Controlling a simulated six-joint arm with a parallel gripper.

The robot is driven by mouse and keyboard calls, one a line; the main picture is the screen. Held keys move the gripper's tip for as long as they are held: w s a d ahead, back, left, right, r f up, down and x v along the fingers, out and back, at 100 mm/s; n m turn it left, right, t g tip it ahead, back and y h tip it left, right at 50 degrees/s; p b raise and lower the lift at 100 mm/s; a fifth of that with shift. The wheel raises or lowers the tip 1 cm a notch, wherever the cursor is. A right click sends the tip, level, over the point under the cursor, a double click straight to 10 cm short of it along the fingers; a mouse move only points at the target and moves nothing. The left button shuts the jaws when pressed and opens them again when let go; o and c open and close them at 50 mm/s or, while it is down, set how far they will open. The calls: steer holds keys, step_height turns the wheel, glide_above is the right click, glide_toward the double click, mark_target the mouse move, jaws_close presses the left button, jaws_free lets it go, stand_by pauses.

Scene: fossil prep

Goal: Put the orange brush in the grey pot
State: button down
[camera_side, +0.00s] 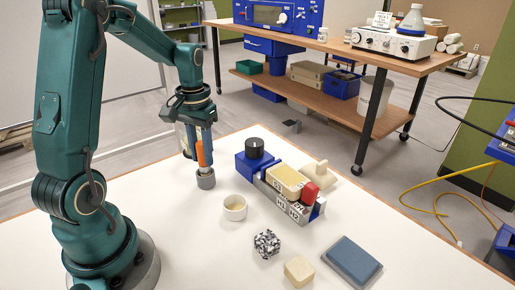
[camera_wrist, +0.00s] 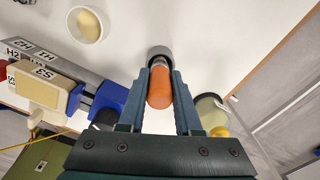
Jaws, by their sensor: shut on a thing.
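My gripper (camera_side: 198,140) is shut on the orange brush (camera_side: 203,154) and holds it roughly upright. In the wrist view the orange brush (camera_wrist: 159,90) lies between my two fingers (camera_wrist: 160,100). The grey pot (camera_side: 206,180) stands on the white table directly under the brush. In the wrist view the grey pot (camera_wrist: 160,51) shows just beyond the brush's far end, which overlaps its opening. I cannot tell whether that end is inside the pot or just above it.
A white cup (camera_side: 235,207) stands right of the pot. Further right is a blue vise (camera_side: 250,167) with a cream block (camera_side: 286,181). A speckled block (camera_side: 267,243), beige block (camera_side: 299,271) and blue-grey pad (camera_side: 349,262) lie nearer. A jar (camera_wrist: 209,112) stands beside my gripper.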

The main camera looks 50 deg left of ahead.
steer(key=shift+f, duration=0.6)
steer(key=shift+f, duration=0.2)
steer(key=c, duration=0.6)
jaws_free()
steer(key=shift+r, duration=0.1)
